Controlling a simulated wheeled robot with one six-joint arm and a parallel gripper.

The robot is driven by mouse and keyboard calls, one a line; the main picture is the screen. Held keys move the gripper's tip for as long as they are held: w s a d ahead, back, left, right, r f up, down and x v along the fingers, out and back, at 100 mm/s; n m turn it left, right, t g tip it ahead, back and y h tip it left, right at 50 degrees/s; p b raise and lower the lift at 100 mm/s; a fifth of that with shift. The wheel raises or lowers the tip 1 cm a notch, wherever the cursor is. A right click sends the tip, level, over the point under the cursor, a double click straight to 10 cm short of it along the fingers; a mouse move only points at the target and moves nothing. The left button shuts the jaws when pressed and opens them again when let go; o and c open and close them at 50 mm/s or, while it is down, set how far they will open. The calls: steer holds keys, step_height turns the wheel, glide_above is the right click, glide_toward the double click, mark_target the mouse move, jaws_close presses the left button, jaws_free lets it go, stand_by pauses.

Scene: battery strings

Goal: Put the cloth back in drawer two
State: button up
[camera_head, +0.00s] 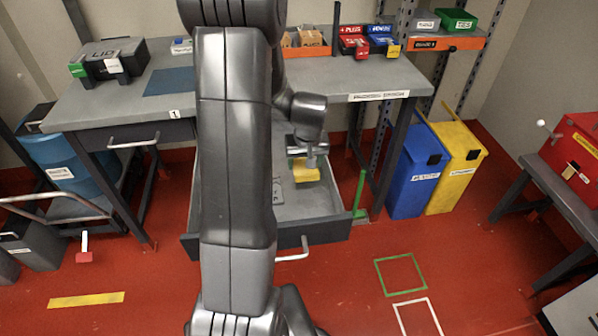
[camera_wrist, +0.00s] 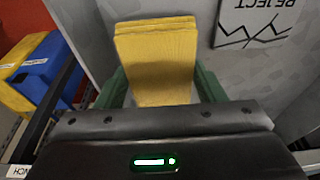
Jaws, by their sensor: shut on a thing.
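The yellow folded cloth (camera_head: 304,170) is inside the open lower drawer (camera_head: 330,203), toward its right side. My gripper (camera_head: 309,158) is over the drawer, pointing down, with the cloth at its fingers. In the wrist view, my gripper (camera_wrist: 162,90) has green fingers on either side of the cloth (camera_wrist: 158,55) and is shut on it. I cannot tell whether the cloth touches the drawer floor. My arm hides the left middle of the drawer. The drawer floor (camera_wrist: 215,75) shows grey beside the cloth.
A card marked REJECT (camera_wrist: 257,20) lies in the drawer beside the cloth. A shut drawer with a handle (camera_head: 133,143) is at the left under the bench (camera_head: 120,110). A green post (camera_head: 359,190), a blue bin (camera_head: 415,175) and a yellow bin (camera_head: 456,165) stand to the right.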

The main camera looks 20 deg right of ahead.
mark_target(305, 172)
steer(key=shift+f, duration=2.15)
steer(key=shift+f, duration=0.2)
steer(key=o, duration=1)
steer(key=shift+r, duration=0.1)
steer(key=shift+o, duration=0.2)
steer(key=v, duration=1.2)
steer(key=shift+r, duration=0.15)
